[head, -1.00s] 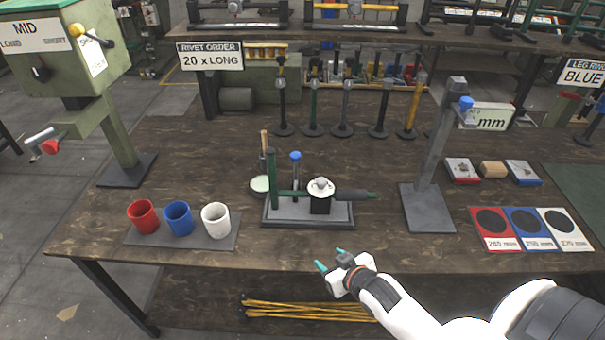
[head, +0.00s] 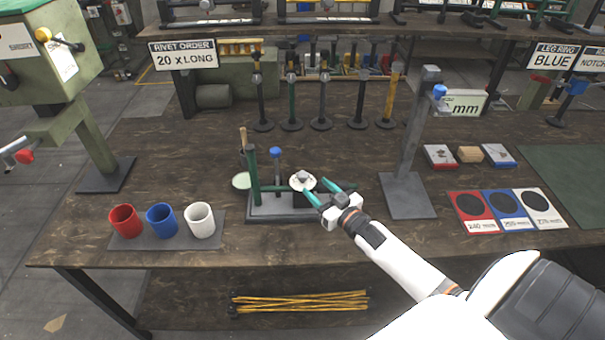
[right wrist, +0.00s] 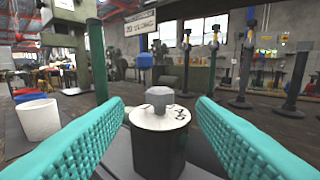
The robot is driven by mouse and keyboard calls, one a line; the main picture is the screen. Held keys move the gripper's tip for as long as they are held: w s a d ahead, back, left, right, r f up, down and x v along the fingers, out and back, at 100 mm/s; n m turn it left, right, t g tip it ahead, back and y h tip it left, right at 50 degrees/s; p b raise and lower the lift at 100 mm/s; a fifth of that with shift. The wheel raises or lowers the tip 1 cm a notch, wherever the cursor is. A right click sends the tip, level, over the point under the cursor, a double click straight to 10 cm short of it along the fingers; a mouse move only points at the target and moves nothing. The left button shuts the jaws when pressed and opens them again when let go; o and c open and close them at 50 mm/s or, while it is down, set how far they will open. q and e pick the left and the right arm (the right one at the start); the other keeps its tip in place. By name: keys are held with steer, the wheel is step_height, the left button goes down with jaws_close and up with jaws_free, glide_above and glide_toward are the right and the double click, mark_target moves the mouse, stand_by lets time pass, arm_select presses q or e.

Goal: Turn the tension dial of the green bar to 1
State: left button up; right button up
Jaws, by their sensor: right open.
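The tension dial (head: 302,181) is a white disc with a grey faceted knob, on top of a dark cylinder on the green bar's (head: 272,188) stand. In the right wrist view the dial (right wrist: 150,118) shows close ahead, with its knob (right wrist: 160,98) standing up from it. Dark marks show on its face, but I cannot read them. My right gripper (head: 320,190) is open, its teal fingers pointing at the dial. In the right wrist view its fingers (right wrist: 160,108) lie to either side of the knob, not closed on it. My left gripper is not in view.
A green post (head: 253,175) and a blue-topped pin (head: 276,165) stand left of the dial. A grey column (head: 408,150) stands to the right. Red, blue and white cups (head: 200,219) are at the left.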

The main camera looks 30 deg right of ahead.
mark_target(303, 174)
steer(key=w, duration=0.7)
steer(key=shift+w+a, duration=0.25)
steer(key=shift+w, duration=0.1)
steer(key=c, duration=1)
steer(key=shift+y, duration=0.3)
steer(key=shift+d+f+n+y+b, duration=0.1)
steer(key=shift+f+n+y+b, duration=0.05)
steer(key=shift+n+y+b, duration=0.7)
steer(key=n+g+y+b, duration=0.1)
steer(key=n+y+b, duration=0.1)
steer(key=y+b, duration=0.1)
steer(key=n+g+y+b, duration=0.2)
steer(key=y+b, duration=0.1)
steer(key=shift+f+n+y, duration=0.1)
steer(key=shift+n+y, duration=0.15)
steer(key=shift+r+n+g+y+b, duration=0.2)
steer(key=shift+n+g+y+b, duration=0.8)
steer(key=shift+y+b, duration=0.4)
